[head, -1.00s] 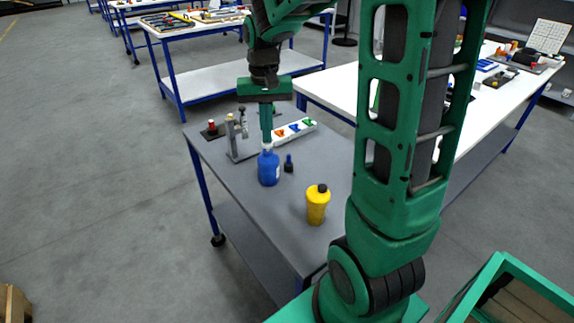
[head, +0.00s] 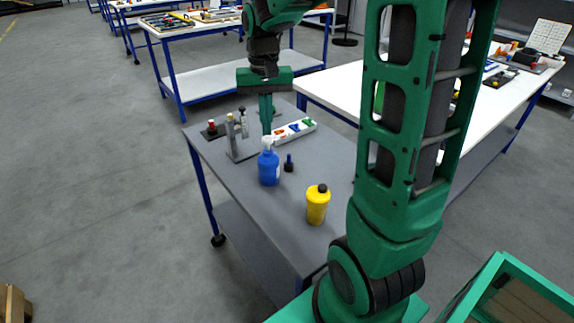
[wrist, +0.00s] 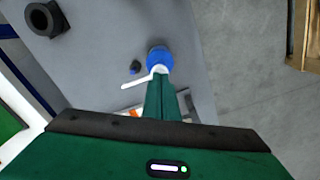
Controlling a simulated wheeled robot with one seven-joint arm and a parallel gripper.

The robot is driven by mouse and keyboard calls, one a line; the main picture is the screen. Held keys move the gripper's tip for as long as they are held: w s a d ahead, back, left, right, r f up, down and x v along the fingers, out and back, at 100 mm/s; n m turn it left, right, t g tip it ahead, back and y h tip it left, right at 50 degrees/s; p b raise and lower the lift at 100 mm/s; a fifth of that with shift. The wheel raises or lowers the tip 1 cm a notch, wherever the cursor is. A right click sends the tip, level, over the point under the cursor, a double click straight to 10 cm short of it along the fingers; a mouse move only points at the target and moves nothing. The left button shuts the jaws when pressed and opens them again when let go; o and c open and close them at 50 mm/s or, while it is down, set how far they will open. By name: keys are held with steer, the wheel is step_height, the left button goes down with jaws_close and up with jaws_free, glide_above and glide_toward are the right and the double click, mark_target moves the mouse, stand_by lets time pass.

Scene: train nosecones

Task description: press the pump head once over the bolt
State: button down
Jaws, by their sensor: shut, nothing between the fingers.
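The blue pump bottle (head: 269,169) stands upright on the grey table. Its white pump head (head: 267,143) shows at the top, and in the wrist view the white spout (wrist: 136,82) points left. My gripper (head: 266,132) is shut and empty, pointing down close to the pump head. In the wrist view its fingers (wrist: 160,78) overlap the top of the blue bottle (wrist: 158,56) and hide part of the pump head. I cannot tell whether they touch. I cannot make out the bolt for sure.
A grey metal stand (head: 232,138) is left of the bottle, with a red-topped item (head: 212,127) beyond it. A small dark bottle (head: 289,163) stands close on the right, and a yellow bottle (head: 317,205) nearer me. A white tray (head: 295,131) with coloured pieces lies behind.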

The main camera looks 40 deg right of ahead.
steer(key=shift+r, duration=0.1)
steer(key=shift+r, duration=2.95)
steer(key=s+d+f, duration=0.1)
steer(key=s+f, duration=0.2)
steer(key=s, duration=0.5)
steer(key=s+d+f, duration=0.1)
steer(key=s+f, duration=0.1)
steer(key=s, duration=0.7)
steer(key=s+d+f, duration=0.1)
steer(key=s+f, duration=0.2)
steer(key=s, duration=0.6)
steer(key=shift+d+f, duration=0.35)
steer(key=shift+d, duration=0.05)
steer(key=shift+w+f, duration=0.25)
steer(key=shift+w, duration=0.4)
